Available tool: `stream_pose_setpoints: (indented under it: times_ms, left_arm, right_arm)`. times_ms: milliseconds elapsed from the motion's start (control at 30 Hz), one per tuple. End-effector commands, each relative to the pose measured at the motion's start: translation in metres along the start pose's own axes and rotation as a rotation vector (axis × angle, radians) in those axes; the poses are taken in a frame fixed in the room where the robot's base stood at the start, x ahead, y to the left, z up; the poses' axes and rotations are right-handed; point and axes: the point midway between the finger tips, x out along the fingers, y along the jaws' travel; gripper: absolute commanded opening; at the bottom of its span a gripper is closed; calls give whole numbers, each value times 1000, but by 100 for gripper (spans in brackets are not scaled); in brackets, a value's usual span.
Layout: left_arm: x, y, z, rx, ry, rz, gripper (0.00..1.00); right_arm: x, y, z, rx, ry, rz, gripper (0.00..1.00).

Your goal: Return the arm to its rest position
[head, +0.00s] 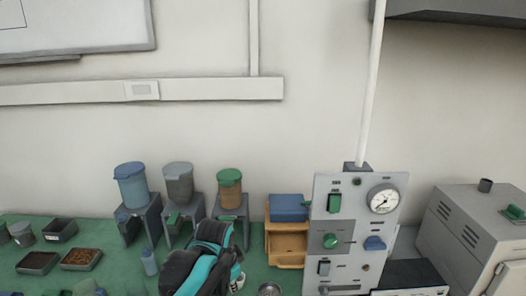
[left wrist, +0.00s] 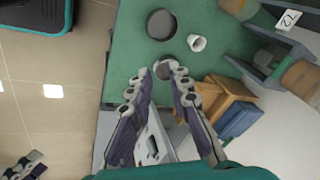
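My left arm (head: 207,256), black and teal, reaches over the green bench in the head view; its fingers are not clearly seen there. In the left wrist view my left gripper (left wrist: 159,73) is open, with its fingertips apart and nothing held. A round grey dish (left wrist: 165,70) shows just beyond the tips, on or above the bench; I cannot tell whether they touch. My right gripper (left wrist: 28,166) is partly in view at the bottom left of the left wrist view, over the floor, and cut off by the edge.
A white cup (left wrist: 197,43) and a dark round dish (left wrist: 161,24) lie near my left gripper. A wooden box (head: 287,246) with a blue top, a control panel (head: 335,230) and a furnace (head: 470,235) stand to its right. Dispensers (head: 132,185) stand behind, trays (head: 81,259) left.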

Motion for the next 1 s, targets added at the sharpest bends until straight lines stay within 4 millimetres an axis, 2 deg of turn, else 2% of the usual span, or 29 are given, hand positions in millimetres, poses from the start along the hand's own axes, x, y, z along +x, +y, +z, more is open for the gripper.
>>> stream_pose_setpoints:
  times_ms: [33, 133, 300, 500, 700, 1000]
  left_arm:
    - [-7, 8, 20, -81, 14, -19, 19]
    - [-18, 24, 56, -268, 51, -58, 19]
    - [-22, 57, 113, -585, 127, -114, 19]
    - [-13, 89, 158, -867, 208, -156, 19]
    - [-6, 100, 173, -977, 245, -169, 19]
    - [-6, 100, 173, -983, 247, -169, 19]
  right_arm:
    - [2, 0, 2, 0, 0, 0, 40]
    - [5, 0, 4, 0, 0, 0, 40]
    - [9, 0, 7, 0, 0, 0, 40]
    - [13, 0, 9, 0, 0, 0, 40]
    - [13, 0, 10, 0, 0, 0, 40]
    - [13, 0, 10, 0, 0, 0, 40]
